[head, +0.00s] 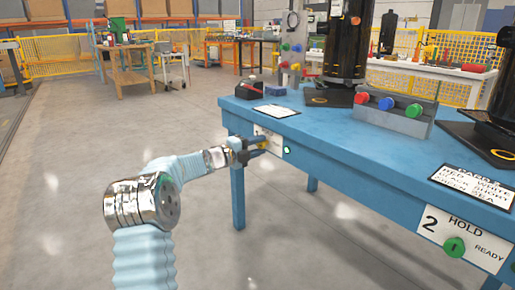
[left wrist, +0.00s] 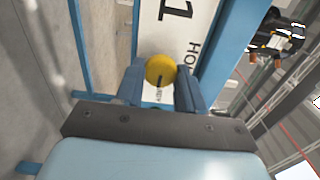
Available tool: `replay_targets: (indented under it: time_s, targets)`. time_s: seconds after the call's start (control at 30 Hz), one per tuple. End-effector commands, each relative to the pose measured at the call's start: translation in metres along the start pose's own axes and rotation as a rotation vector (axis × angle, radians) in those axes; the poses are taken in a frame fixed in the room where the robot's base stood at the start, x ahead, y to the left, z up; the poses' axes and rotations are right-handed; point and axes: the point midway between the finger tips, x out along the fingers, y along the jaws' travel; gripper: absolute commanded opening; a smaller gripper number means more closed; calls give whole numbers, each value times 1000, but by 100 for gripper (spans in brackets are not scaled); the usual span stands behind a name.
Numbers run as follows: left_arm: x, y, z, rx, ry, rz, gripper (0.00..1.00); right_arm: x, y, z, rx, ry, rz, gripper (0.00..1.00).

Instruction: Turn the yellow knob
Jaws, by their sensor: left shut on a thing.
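The yellow knob (left wrist: 160,70) sits on a white panel (left wrist: 176,27) marked 1 and HOLD, on the blue table's front edge. A dark pointer line shows on its face. My left gripper (left wrist: 160,88) has one finger on each side of the knob and is shut on it. In the head view, my left gripper (head: 257,147) reaches the panel from the left, and its fingers hide most of the knob. My right gripper is in neither view.
The blue table (head: 340,145) carries a grey box (head: 393,120) with red, blue and green buttons. A second panel (head: 475,240) marked 2 has a green knob (head: 454,247). A green light (head: 287,149) is beside my gripper. The floor at left is clear.

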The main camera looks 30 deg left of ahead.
Motion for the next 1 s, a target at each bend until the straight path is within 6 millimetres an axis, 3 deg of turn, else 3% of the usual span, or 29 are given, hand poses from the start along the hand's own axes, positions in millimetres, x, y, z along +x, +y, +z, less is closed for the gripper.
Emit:
replay_targets:
  time_s: [0.27, 0.3, 0.43, 0.77, 0.87, 1.0]
  targets:
    - [0, 2, 0, 0, 2, 4, 8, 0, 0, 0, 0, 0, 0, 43]
    - [0, 2, 0, 0, 2, 4, 41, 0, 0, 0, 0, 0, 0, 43]
    - [0, 2, 0, 0, 1, 3, 61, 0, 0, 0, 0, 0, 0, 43]
    - [-3, 0, 0, 0, 0, 1, 62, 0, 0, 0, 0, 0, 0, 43]
    - [-13, 0, 0, -2, 0, 2, 62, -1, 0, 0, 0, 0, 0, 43]
    - [-43, -1, 1, -1, -2, 2, 62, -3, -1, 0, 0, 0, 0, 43]
